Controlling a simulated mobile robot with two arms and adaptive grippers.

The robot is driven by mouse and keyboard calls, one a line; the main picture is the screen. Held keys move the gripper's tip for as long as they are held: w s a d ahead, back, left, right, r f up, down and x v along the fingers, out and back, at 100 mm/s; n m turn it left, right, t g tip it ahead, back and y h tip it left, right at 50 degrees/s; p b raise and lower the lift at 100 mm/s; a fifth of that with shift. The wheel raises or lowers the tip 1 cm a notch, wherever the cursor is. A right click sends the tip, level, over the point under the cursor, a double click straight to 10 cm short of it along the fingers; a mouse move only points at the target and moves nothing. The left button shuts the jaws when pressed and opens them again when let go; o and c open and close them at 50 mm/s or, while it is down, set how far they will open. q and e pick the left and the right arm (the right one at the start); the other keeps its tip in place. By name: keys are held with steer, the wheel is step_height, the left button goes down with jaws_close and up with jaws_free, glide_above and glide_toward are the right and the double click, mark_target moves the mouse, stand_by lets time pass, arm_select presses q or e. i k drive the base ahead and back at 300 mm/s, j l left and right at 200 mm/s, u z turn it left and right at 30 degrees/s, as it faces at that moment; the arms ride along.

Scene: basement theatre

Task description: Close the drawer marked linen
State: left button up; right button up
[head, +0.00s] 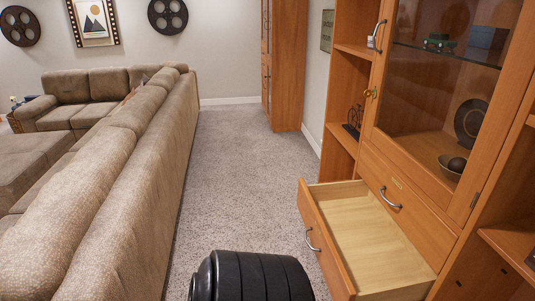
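A wooden drawer (370,241) stands pulled out low on the wooden cabinet (440,225) at the right of the head view. Its inside is pale wood and looks empty. Its front panel faces left and carries a curved metal handle (312,239). No label can be read on it from here. Just above it is a shut drawer (415,205) with a metal handle (390,198) and a small plate (397,184) too small to read. I cannot tell which drawer is marked linen. Neither of my grippers is in view.
A long brown sofa (125,165) runs along the left. A carpeted aisle (228,150) lies clear between it and the cabinet. The open drawer juts into this aisle. Above the drawers is a shut glass door (445,85) with a bowl (452,166) behind it.

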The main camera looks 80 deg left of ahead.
mark_target(362, 253)
steer(key=u, duration=2.1)
